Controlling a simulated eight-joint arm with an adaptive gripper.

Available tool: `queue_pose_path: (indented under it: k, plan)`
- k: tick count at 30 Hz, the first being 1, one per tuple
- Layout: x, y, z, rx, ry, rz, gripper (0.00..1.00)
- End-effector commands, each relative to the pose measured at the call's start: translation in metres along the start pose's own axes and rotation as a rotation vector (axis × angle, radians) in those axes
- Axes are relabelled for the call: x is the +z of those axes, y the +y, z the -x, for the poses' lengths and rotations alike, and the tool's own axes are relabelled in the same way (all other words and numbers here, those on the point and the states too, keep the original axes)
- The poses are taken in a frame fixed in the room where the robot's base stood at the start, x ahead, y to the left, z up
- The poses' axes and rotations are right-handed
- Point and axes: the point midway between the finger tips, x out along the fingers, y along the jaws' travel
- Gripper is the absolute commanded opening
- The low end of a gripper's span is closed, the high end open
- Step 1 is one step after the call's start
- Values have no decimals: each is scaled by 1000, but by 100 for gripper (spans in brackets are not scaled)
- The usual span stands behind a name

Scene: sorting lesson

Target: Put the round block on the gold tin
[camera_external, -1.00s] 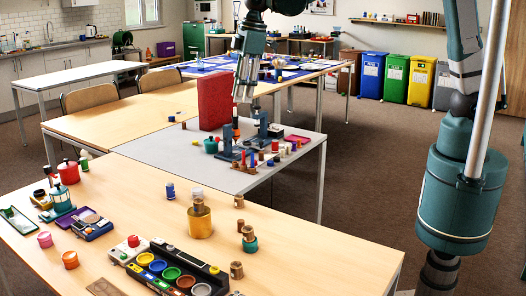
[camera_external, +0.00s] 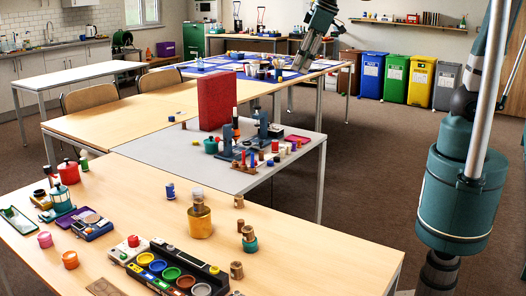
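The gold tin (camera_external: 200,222) is a shiny gold cylinder on the near wooden table, right of its middle. A small brownish piece (camera_external: 198,203) shows at its top; I cannot tell whether it is set on the tin or just behind its rim. Which piece is the round block is not clear; several small round wooden pieces stand to the right of the tin, one of them (camera_external: 239,201) near the table's far edge. My gripper (camera_external: 299,66) is far from the tin, over the right part of the far blue-topped table. Its fingers are too small to read, and I see nothing held.
A grey table (camera_external: 160,152) with a tall red box (camera_external: 214,103) and many small pieces stands beyond the near table. A tray of coloured cups (camera_external: 172,273) lies at the near table's front. The near table's right part (camera_external: 320,250) is clear.

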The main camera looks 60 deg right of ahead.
Motion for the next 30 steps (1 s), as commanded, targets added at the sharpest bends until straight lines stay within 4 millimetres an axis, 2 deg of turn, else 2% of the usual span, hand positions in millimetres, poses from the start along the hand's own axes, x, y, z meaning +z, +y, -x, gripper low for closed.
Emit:
queue_pose_path:
  k: [1, 6, 15, 30]
  plan:
    - [12, 6, 5, 7, 7, -22, 34]
    - [46, 22, 18, 31, 37, -96, 34]
    - [106, 44, 34, 74, 90, -224, 34]
    - [204, 64, 43, 147, 182, -427, 34]
